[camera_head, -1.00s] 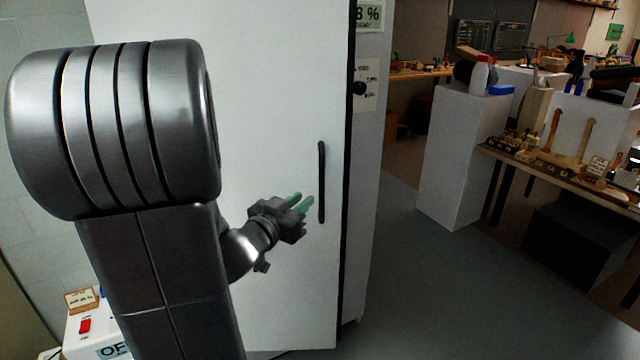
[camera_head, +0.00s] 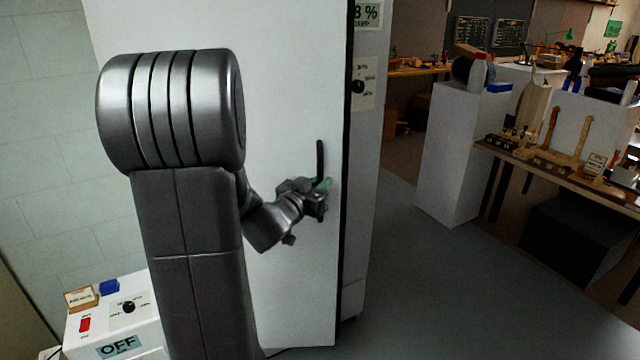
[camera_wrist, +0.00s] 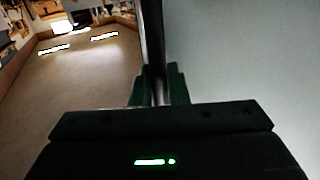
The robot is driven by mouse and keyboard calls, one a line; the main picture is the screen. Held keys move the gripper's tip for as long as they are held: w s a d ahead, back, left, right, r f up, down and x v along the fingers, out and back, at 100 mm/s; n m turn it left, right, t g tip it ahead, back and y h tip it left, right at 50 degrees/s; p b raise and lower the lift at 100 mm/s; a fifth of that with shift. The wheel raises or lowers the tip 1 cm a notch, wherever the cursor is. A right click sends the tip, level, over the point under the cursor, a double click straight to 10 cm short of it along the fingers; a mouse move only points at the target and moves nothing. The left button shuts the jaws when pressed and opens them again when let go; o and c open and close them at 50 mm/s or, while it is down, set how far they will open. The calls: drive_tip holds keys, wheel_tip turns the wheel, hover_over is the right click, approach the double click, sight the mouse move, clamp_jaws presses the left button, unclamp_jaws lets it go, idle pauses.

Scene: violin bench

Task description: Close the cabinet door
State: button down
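The cabinet door (camera_head: 290,90) is a tall pale panel filling the middle of the head view. A dark strip runs down its right edge; I cannot tell how far open it stands. Its handle (camera_head: 320,158) is a dark upright bar near that edge. My gripper (camera_head: 324,184) is at the handle's lower part. In the wrist view, the green fingers of my gripper (camera_wrist: 157,90) lie on either side of the handle (camera_wrist: 154,45), with no clear gap, and look shut on it. The fingertips are partly hidden. The door face (camera_wrist: 245,60) fills the right of that view.
The cabinet's front panel (camera_head: 365,130) with a display and knob is right of the door. A white box marked OFF (camera_head: 120,345) stands at lower left. A white pedestal (camera_head: 452,150) and a workbench (camera_head: 560,175) stand at right. The floor (camera_head: 420,290) between is clear.

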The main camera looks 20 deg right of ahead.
drive_tip(key=w+d+n+t+y+b, duration=0.2)
drive_tip(key=w+y+b, duration=0.1)
drive_tip(key=w, duration=0.7)
drive_tip(key=w+d+n+t+y+b, duration=0.3)
drive_tip(key=w+b, duration=0.2)
drive_tip(key=w, duration=0.6)
drive_tip(key=shift+w+d+r+b, duration=0.15)
drive_tip(key=shift+w+r+b, duration=0.1)
drive_tip(key=shift+b, duration=0.15)
drive_tip(key=c, duration=1.8)
unclamp_jaws()
drive_tip(key=shift+w+f, duration=0.1)
drive_tip(key=shift+o, duration=0.2)
